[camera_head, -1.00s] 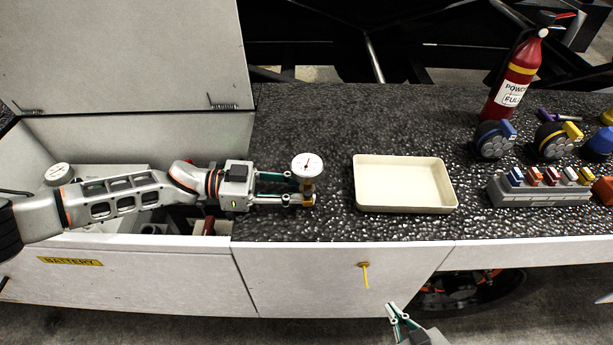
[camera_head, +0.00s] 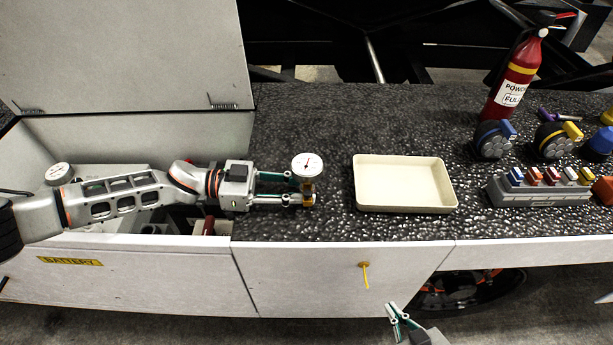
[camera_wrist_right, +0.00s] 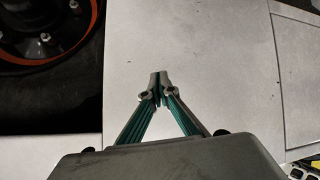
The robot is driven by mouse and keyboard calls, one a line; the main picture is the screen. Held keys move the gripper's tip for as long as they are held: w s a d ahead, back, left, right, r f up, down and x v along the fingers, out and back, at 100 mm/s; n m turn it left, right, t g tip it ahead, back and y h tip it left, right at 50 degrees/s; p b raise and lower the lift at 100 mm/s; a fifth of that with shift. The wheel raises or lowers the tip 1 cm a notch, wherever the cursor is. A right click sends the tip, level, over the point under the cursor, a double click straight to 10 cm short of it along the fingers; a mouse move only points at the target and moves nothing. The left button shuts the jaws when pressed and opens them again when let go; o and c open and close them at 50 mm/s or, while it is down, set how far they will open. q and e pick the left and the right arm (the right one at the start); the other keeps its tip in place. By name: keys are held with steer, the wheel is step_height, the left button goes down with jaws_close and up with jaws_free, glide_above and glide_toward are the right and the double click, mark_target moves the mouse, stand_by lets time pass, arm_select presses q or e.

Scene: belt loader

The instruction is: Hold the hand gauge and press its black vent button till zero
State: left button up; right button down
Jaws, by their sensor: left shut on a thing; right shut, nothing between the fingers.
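The hand gauge (camera_head: 307,166) has a round white dial on top of a brass-coloured body. My left gripper (camera_head: 307,194) is shut on its brass body and holds it upright over the dark speckled top, left of the cream tray. I cannot make out the black vent button, and the needle reading is too small to tell. My right gripper (camera_head: 391,309) is at the bottom of the head view, in front of the white side panel and well below the gauge. It is shut and empty, with its fingertips together in the right wrist view (camera_wrist_right: 158,88).
An empty cream tray (camera_head: 404,207) lies on the speckled top (camera_head: 300,110). A grey block with coloured switches (camera_head: 540,194), round connectors (camera_head: 494,140) and a red extinguisher (camera_head: 517,75) stand at right. A second gauge (camera_head: 59,174) is in the open battery box at left.

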steer(key=s+a+r+m+t+y, duration=0.1)
steer(key=s+a+r+m+y, duration=0.2)
steer(key=a, duration=0.4)
steer(key=a+r+m+t+y, duration=0.1)
steer(key=a+r+m+y, duration=0.2)
steer(key=a+r, duration=0.3)
steer(key=w+a+r+n+t+y, duration=0.1)
steer(key=w+a+r+n+y, duration=0.35)
steer(key=r, duration=0.45)
steer(key=w+a+r+n+t+y, duration=0.25)
steer(key=w+a+r+n, duration=0.2)
steer(key=r, duration=0.55)
steer(key=s+a+r+n+g+y, duration=0.15)
steer(key=r+n+g, duration=0.25)
steer(key=n+g, duration=0.55)
steer(key=a+r+n+g, duration=0.2)
steer(key=r+n+g, duration=0.35)
steer(key=n, duration=0.75)
steer(key=s+a+r+n+g, duration=0.1)
steer(key=a+r+n+g, duration=0.15)
steer(key=n+g, duration=0.7)
steer(key=w+d+r+n+t+h, duration=0.2)
steer(key=w+d+n+t+h, duration=0.4)
steer(key=w, duration=0.4)
steer(key=shift+w+d+n+t+h, duration=0.3)
steer(key=shift+w+d+t+h, duration=0.1)
steer(key=shift+d+t+h, duration=0.4)
